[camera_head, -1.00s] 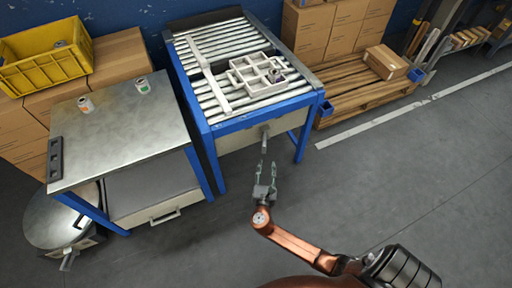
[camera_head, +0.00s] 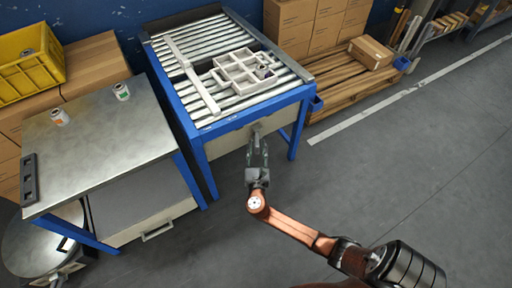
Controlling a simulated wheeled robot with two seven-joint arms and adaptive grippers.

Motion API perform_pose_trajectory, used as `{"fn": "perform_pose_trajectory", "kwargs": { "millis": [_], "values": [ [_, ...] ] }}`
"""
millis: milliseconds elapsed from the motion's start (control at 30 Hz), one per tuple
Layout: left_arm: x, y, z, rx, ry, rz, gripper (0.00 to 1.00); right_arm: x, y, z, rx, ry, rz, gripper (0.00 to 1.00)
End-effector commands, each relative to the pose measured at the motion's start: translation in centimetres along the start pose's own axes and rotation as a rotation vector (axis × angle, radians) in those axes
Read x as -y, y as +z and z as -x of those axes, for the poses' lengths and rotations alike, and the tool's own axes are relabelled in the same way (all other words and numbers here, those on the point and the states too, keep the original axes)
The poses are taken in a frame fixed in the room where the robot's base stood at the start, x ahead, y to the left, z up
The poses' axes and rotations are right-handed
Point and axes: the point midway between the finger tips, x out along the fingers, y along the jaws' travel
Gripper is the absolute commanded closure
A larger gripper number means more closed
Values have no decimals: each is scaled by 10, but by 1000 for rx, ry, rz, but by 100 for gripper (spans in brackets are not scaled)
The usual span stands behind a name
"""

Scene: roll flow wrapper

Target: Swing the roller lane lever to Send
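The roller lane (camera_head: 181,95) is a blue-framed table of metal rollers at the top centre. Its lever (camera_head: 256,127) is a small grey handle on the pale front panel, below the front rail; it is small and its lower part is hidden by my gripper. My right gripper (camera_head: 257,140) reaches up from below, with its two fingers apart at the lever. I cannot tell whether the fingers touch it. No Send marking can be read. My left gripper is out of view.
On the rollers lie a white divided tray (camera_head: 226,76) holding a small can and a long pale bar (camera_head: 190,73). A metal-topped table (camera_head: 95,150) with two cans stands left. A pallet (camera_head: 345,90) with boxes is right. The floor at right is clear.

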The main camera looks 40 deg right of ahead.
Motion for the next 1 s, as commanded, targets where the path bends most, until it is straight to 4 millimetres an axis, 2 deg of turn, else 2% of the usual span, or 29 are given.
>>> {"fn": "perform_pose_trajectory", "kwargs": {
  "millis": [133, 600, 1000],
  "values": [
    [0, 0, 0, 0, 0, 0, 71, 0, 0, 0, 0, 0, 0, 69],
    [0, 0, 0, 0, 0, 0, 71, 0, 0, 0, -1, 0, 0, 100],
    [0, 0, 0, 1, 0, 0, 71, 0, -1, 1, -1, 0, 0, 100]
  ]
}}
